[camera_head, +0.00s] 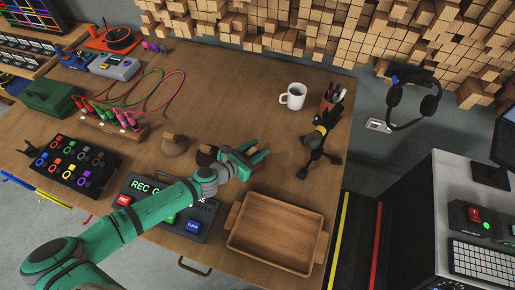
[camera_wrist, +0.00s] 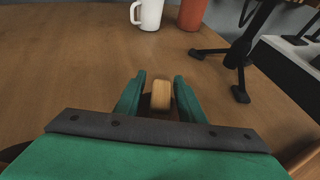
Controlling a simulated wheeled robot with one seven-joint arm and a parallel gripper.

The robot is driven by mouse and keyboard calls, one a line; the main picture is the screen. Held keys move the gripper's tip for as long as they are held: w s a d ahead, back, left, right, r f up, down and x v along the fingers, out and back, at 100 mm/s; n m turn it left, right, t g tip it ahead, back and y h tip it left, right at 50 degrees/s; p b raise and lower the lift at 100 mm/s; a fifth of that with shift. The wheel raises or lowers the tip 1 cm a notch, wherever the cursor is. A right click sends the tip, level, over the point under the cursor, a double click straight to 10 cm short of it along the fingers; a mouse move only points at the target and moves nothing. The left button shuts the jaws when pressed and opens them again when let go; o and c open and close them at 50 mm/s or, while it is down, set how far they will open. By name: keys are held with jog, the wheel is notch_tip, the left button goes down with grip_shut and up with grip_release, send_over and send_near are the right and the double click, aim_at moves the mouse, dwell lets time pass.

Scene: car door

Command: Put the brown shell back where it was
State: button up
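My gripper (camera_head: 257,155) is low over the middle of the table, with its green fingers apart. In the wrist view, a small light-wood piece (camera_wrist: 161,95) stands between the fingertips (camera_wrist: 160,90), with narrow gaps at its sides. I cannot tell whether it is a loose block or a handle. A dark brown shell (camera_head: 206,156) stands just left of my gripper, partly hidden by my arm. A dark brown edge at the lower left of the wrist view (camera_wrist: 12,152) may be the same shell. A lighter greyish-brown shell (camera_head: 174,146) with a wooden knob stands further left.
A wooden tray (camera_head: 232,243) lies at the front right. A white mug (camera_head: 293,96), a pen cup (camera_head: 334,98) and a black stand (camera_head: 318,140) stand behind my gripper. A button box (camera_head: 172,205) lies under my arm. Table behind the shells is clear.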

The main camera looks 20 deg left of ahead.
aim_at(246, 155)
jog(key=shift+r, duration=0.1)
jog(key=v, duration=1.1)
jog(key=shift+w, duration=0.1)
jog(key=shift+s+a+r, duration=0.2)
jog(key=shift+s, duration=0.3)
